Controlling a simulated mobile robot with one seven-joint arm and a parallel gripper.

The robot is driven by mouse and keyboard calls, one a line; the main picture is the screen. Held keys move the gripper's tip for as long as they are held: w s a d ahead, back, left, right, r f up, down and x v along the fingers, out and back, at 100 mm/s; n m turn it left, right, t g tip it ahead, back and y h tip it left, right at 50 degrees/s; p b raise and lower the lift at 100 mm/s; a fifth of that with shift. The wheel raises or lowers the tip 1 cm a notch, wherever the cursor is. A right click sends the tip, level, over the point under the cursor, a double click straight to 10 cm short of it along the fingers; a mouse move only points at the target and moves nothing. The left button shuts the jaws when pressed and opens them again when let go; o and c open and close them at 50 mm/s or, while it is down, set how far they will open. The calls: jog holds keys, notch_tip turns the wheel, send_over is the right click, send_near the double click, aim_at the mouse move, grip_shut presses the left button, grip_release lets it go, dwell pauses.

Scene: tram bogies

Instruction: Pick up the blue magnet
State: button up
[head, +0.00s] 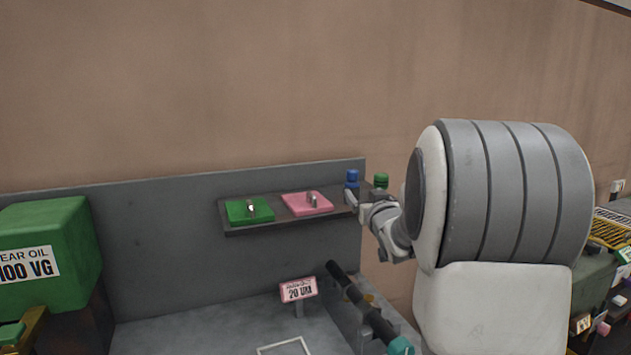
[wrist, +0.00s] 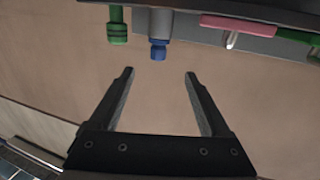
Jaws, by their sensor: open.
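The blue magnet (head: 352,178) stands at the right end of a small grey wall shelf (head: 270,222), and part of it is hidden below its blue top. In the wrist view the blue magnet (wrist: 158,50) shows just beyond the fingertips, lined up with the gap between them. My gripper (wrist: 159,74) is open and empty, with its two dark fingers apart. In the head view my gripper (head: 366,207) is by the shelf's right end, below the magnet, and is partly hidden by my arm. Nothing is between the fingers.
A similar green-topped piece (head: 380,180) stands close to the right of the blue one. A pink plate (head: 307,204) and a green plate (head: 249,212) with metal knobs lie on the shelf. A green gear oil container (head: 50,250) stands at left.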

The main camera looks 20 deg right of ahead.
aim_at(354, 176)
jog(key=p+x, duration=0.2)
jog(key=x, duration=1)
jog(key=shift+d+r+p, duration=0.15)
jog(key=shift+p, duration=0.2)
jog(key=shift+w+d+r+p, duration=0.15)
jog(key=shift+w+r+p, duration=0.15)
jog(key=shift+w, duration=0.25)
jog(key=shift+p+x, duration=0.75)
jog(key=shift+x, duration=1.4)
jog(key=shift+r, duration=0.1)
grip_shut()
